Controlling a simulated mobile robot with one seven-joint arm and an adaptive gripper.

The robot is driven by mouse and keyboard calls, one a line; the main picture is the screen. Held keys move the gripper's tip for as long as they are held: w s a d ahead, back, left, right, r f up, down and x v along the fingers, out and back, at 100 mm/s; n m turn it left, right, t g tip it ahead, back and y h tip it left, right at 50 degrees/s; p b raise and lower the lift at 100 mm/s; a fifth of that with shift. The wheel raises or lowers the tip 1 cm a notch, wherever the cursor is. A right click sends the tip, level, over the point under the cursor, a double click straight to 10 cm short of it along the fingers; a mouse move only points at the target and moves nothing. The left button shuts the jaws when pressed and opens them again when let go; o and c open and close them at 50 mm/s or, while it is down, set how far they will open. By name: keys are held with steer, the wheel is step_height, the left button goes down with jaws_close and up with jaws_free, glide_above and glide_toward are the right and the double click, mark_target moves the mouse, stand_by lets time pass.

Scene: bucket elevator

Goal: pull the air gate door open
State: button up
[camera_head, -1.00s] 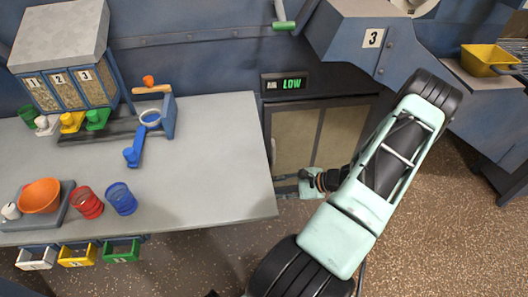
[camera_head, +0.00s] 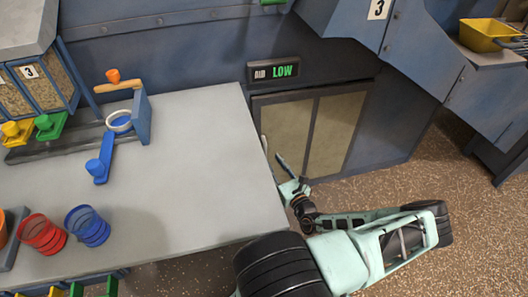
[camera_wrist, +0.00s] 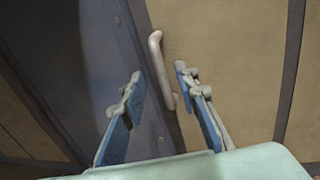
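The air gate door (camera_head: 335,135), with beige panels in a dark frame, sits low in the blue wall under the LOW display and looks shut. Its pale bar handle (camera_wrist: 157,65) stands on the left edge of the door; in the head view (camera_head: 265,147) it is small, close to the table edge. My gripper (camera_wrist: 155,83) is open, with one finger on each side of the lower part of the handle in the wrist view. I cannot tell whether either finger touches it. In the head view my gripper (camera_head: 283,170) is just below and right of the handle.
The grey table (camera_head: 200,190) is close on the left of the door and my gripper. The table holds a red cup (camera_head: 42,234), a blue cup (camera_head: 88,226) and a blue clamp stand (camera_head: 140,118). The speckled floor (camera_head: 430,165) is open on the right.

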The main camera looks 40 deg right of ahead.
mark_target(266, 152)
steer(key=b+x, duration=0.1)
steer(key=x, duration=0.6)
steer(key=shift+w+b, duration=0.1)
steer(key=shift+b, duration=0.2)
jaws_close()
